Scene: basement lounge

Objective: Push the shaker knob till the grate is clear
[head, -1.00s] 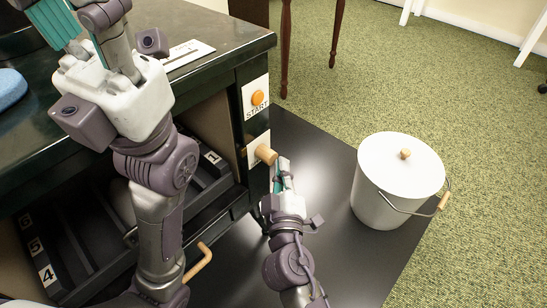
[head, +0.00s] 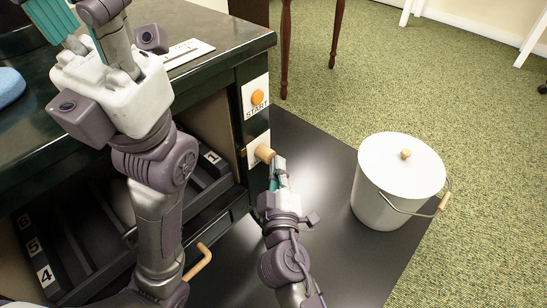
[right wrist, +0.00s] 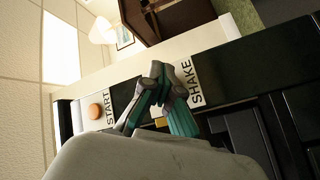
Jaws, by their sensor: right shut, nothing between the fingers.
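The wooden shaker knob (head: 264,153) sticks out of a white plate on the dark unit's right side, below the orange START button (head: 258,97). My right gripper (head: 279,163) is shut and empty, its tips close beside the knob; I cannot tell whether they touch. The dark grate (head: 75,235) lies inside the unit's front opening, partly hidden by my left arm. My left gripper (head: 80,28) is over the unit's top, tips cut off.
A white lidded bucket (head: 398,180) stands on the black floor mat (head: 318,160), right of my right arm. A wooden handle (head: 198,261) juts out low at the unit's front. A blue object (head: 8,87) lies on the unit's top. Green carpet beyond is mostly open.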

